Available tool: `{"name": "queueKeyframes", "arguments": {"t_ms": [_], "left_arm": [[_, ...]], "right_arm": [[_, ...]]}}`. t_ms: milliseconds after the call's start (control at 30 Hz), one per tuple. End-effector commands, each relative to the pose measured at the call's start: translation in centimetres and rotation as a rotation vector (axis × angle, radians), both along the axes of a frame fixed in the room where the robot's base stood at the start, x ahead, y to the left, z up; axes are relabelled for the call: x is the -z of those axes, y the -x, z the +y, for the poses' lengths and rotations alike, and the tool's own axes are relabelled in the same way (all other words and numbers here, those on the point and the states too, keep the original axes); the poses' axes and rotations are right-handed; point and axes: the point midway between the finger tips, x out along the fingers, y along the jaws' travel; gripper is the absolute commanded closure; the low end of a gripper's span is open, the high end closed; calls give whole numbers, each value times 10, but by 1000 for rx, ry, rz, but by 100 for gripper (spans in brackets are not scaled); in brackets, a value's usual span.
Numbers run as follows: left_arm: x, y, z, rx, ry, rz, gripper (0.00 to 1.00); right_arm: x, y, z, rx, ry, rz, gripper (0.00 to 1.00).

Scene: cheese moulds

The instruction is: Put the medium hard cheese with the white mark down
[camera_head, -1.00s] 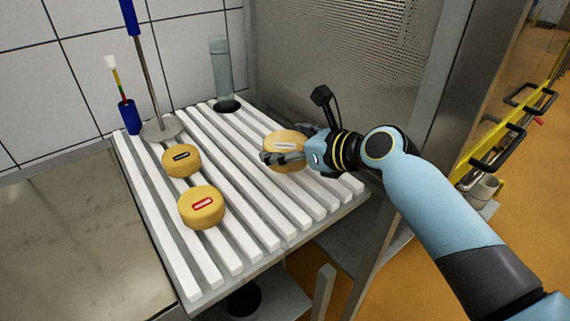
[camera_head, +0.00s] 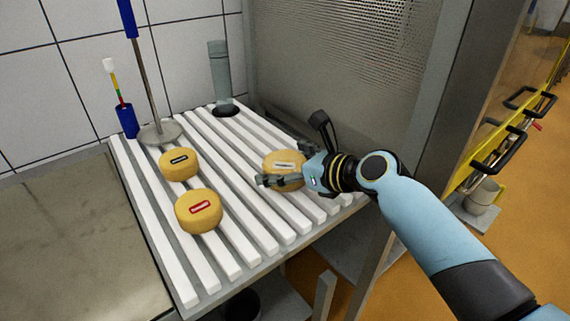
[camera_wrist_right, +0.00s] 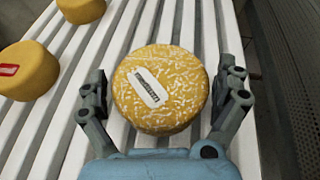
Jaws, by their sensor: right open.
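The cheese with the white mark (camera_head: 283,161) is a round yellow wheel lying flat on the white slatted rack (camera_head: 215,262), mark upward. In the right wrist view the same cheese (camera_wrist_right: 178,108) lies between the fingers, with a small gap on each side. My right gripper (camera_head: 283,180) is open around it, and its near finger hides part of the cheese's front side in the head view. The right gripper (camera_wrist_right: 166,92) shows both open fingers in the wrist view. My left gripper is in neither view.
A cheese with a red mark (camera_head: 199,212) and one with a black mark (camera_head: 179,164) sit on the slats to the left. A plunger-like tool (camera_head: 160,132), a blue holder (camera_head: 127,121) and a clear cylinder (camera_head: 219,75) stand at the back. A perforated metal panel (camera_head: 330,60) borders the right side.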

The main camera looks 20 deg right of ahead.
Motion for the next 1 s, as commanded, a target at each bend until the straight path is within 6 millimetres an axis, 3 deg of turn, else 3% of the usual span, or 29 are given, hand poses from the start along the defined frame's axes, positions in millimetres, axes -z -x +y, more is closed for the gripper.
{"name": "queueKeyframes", "arguments": {"t_ms": [167, 500, 700, 1000], "left_arm": [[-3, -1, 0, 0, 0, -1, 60], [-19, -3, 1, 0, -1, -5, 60], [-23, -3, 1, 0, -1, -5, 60], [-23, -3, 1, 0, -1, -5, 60]], "right_arm": [[-5, 7, -4, 1, 2, 0, 0], [-34, 66, -37, -1, 5, 0, 0], [-45, 91, -50, -1, 3, 1, 0], [-48, 97, -54, 0, -1, 0, 0]]}}
